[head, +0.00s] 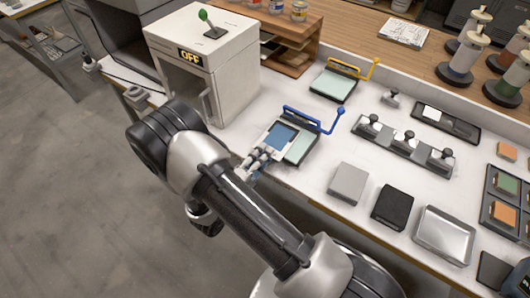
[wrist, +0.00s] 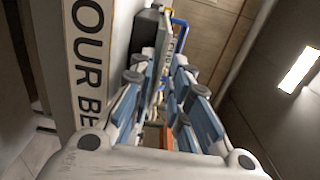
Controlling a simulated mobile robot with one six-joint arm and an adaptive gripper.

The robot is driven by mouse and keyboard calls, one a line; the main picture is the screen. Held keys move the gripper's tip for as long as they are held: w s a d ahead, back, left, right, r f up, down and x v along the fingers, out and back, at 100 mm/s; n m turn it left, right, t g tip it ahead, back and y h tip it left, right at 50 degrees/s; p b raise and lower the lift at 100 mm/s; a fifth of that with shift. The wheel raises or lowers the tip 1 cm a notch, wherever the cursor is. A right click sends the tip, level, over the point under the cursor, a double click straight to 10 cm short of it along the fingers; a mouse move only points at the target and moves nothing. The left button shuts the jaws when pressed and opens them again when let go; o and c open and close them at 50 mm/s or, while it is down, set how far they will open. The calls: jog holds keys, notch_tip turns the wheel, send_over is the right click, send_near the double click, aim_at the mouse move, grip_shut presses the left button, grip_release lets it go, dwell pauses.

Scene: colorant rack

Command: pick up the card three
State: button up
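A white-framed card with a blue square (head: 281,136) shows in the head view, over the left part of the press with the blue handle (head: 301,148). I cannot read a number on it, nor tell whether it touches the press. My gripper (head: 262,158) is at the card's lower-left edge. In the wrist view, my gripper's blue-padded fingers (wrist: 164,58) point ahead, one on either side of a thin grey-white edge. That edge may be the card seen side-on. Whether the fingers press on it is unclear.
A white box marked OFF (head: 203,75) stands left of the press. A second press with a yellow handle (head: 336,84) is behind. A row of knobbed blocks (head: 402,146), a grey block (head: 347,184), a black block (head: 392,207) and a metal tray (head: 444,236) lie to the right.

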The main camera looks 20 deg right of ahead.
grip_shut()
jog(key=shift+r, duration=0.1)
dwell(0.8)
notch_tip(320, 180, up, 3)
jog(key=shift+f+p, duration=0.2)
jog(key=shift+p, duration=1.05)
jog(key=shift+f, duration=0.15)
jog(key=s+a+r+p, duration=0.4)
jog(key=s+a, duration=0.4)
jog(key=a, duration=0.3)
jog(key=shift+s+a+r, duration=0.15)
jog(key=shift+r, duration=0.35)
